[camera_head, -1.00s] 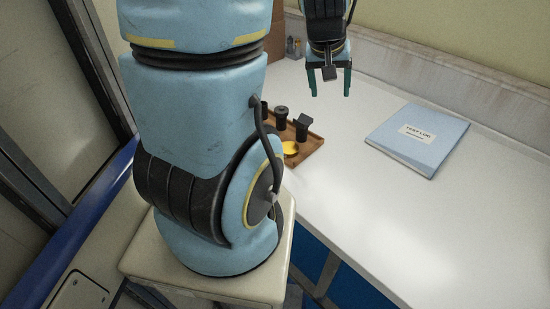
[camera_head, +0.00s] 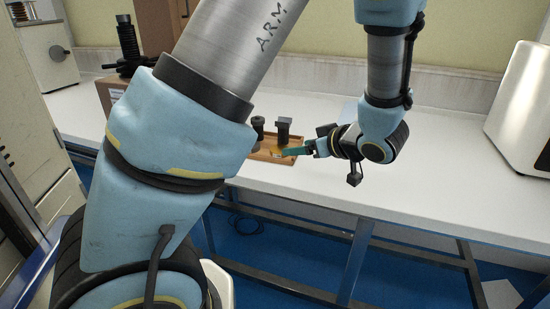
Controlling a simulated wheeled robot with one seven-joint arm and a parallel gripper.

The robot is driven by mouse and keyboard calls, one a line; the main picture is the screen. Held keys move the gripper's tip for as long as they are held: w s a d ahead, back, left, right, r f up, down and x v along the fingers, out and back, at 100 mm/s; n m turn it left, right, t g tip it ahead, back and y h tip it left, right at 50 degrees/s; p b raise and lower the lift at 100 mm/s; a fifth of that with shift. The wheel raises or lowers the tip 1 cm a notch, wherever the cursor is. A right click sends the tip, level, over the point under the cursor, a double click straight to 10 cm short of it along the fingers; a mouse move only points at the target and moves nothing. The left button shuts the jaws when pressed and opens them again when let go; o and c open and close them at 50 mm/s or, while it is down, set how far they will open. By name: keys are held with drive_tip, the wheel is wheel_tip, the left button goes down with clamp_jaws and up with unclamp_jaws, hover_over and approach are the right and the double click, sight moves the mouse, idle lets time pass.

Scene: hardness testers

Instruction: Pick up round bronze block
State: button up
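A small wooden tray (camera_head: 263,156) lies on the white bench, partly hidden behind my arm. A small patch of yellow, apparently the round bronze block (camera_head: 277,154), shows at the tray's right part, mostly hidden by my gripper's fingers.
Dark fittings stand in the tray: a square-topped one (camera_head: 283,129) just behind my fingertips and a round-topped one (camera_head: 258,124) to its left. A white machine (camera_head: 520,110) stands at the right. The bench front right of the tray is clear.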

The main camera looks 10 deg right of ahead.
sight(280, 149)
drive_tip(key=x, duration=0.8)
drive_tip(key=shift+w+f, duration=0.1)
drive_tip(key=shift+w, duration=0.1)
drive_tip(key=shift+c, duration=0.4)
clamp_jaws()
